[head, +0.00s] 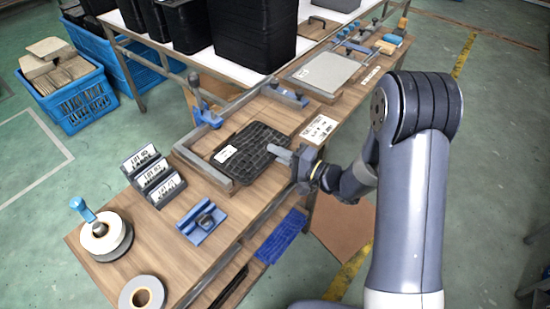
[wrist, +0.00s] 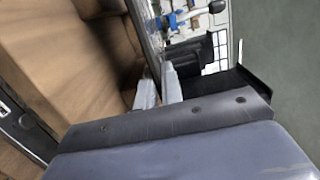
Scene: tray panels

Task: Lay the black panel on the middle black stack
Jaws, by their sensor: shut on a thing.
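The black panel (head: 255,146) is a ribbed dark sheet with a white label at its left end. It is over the wooden bench, inside a grey corner frame; I cannot tell whether it touches the bench. My gripper (head: 284,155) is shut on its right edge. In the wrist view the two pale fingers (wrist: 160,90) are close together, with a thin edge running up from between them. Several black stacks stand on the white table at the back, among them a tall wide one (head: 252,32) and a lower one (head: 186,25). Their tops are cut off by the picture edge.
The wooden bench (head: 150,250) also carries label holders (head: 153,177), a blue fixture (head: 202,222), tape rolls (head: 142,293) and a grey plate (head: 323,72). Blue clamp posts (head: 203,105) and a rail stand between panel and stacks. A blue crate (head: 72,95) is on the floor at left.

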